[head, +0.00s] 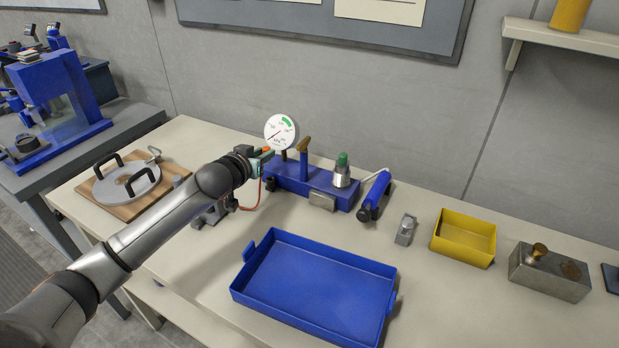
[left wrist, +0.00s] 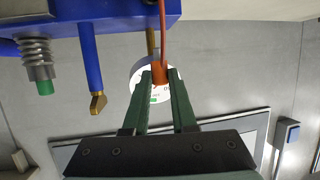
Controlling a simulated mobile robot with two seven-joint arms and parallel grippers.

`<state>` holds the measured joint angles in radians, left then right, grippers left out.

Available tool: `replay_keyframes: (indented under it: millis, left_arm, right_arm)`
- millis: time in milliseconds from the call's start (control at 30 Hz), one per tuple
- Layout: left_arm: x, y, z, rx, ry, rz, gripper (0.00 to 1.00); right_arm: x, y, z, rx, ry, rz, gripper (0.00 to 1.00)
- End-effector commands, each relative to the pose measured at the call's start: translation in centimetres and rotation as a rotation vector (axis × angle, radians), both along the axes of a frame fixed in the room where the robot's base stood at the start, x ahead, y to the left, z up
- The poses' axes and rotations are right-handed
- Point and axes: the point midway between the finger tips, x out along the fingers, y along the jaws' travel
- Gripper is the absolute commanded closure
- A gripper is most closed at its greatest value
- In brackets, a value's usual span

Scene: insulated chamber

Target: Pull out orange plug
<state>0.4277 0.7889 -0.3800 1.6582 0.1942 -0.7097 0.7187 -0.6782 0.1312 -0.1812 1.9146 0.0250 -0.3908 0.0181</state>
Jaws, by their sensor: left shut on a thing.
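My left gripper (head: 266,153) is beside the round white gauge (head: 281,131), at the left end of the blue block (head: 305,182). In the left wrist view its green fingers (left wrist: 159,78) are shut on the orange plug (left wrist: 160,75). A red-orange cord (left wrist: 163,30) runs from the plug past the blue block in that view. In the head view only a bit of the orange plug (head: 267,149) shows at the fingertips, and the cord hangs below. I cannot tell whether the plug sits in a socket. My right gripper is not in view.
The blue block carries a blue post with a brass tip (head: 304,146) and a green-topped spring fitting (head: 342,172). A blue tray (head: 316,249) lies in front. A yellow bin (head: 463,238) and a metal block (head: 549,277) stand right. A round lid (head: 127,184) lies left.

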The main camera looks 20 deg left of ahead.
Motion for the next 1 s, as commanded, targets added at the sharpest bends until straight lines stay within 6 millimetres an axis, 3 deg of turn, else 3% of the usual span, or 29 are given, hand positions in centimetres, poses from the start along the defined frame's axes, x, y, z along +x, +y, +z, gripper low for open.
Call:
replay_keyframes:
  millis: [1000]
  left_arm:
    - [-8.3, 0.0, 0.0, -0.001, 0.003, -0.001, 1.00]
  right_arm:
    - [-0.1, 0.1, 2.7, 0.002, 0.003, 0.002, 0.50]
